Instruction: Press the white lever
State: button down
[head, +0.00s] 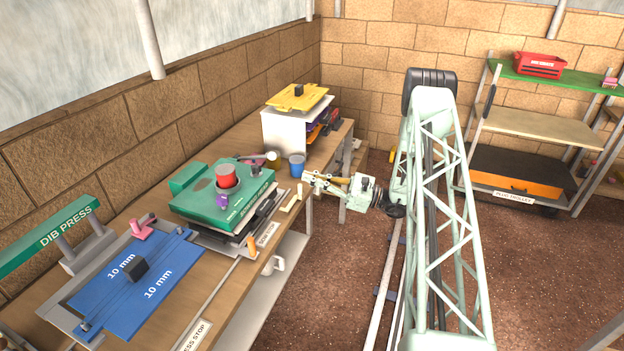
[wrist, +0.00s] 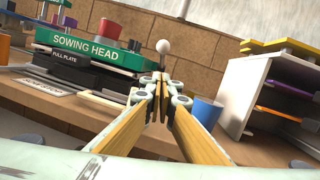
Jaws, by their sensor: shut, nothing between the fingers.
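A lever with a white ball knob (head: 273,156) sticks out from the back right of the green sowing head (head: 235,205). In the wrist view the white knob (wrist: 163,46) stands on a short stem, straight beyond my fingertips. My gripper (head: 307,177) is shut and empty, at the right edge of the bench, to the right of and nearer than the knob. The wrist view shows its fingertips (wrist: 161,84) together, apart from the knob, with the lower stem hidden behind them.
A blue cup (head: 297,166) stands close to my fingertips, and right of them in the wrist view (wrist: 207,112). A white shelf unit (head: 284,130) with coloured trays stands behind it. A red cup (head: 227,177) sits on the sowing head. The blue dib press plate (head: 172,257) lies at the front left.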

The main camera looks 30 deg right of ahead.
jog(key=b+x, duration=0.1)
jog(key=x, duration=0.6)
jog(key=shift+w+a, duration=0.15)
jog(key=shift+a, duration=0.05)
jog(key=shift+w+a+r, duration=0.25)
jog(key=shift+a+r, duration=0.05)
jog(key=shift+r, duration=0.25)
jog(key=shift+w+a+r, duration=0.2)
jog(key=shift+a+r, duration=0.1)
jog(key=shift+r, duration=0.25)
jog(key=shift+w+a+r, duration=0.25)
jog(key=shift+a+r, duration=0.05)
jog(key=shift+r, duration=0.2)
jog(key=shift+d+r, duration=0.1)
jog(key=shift+r, duration=0.15)
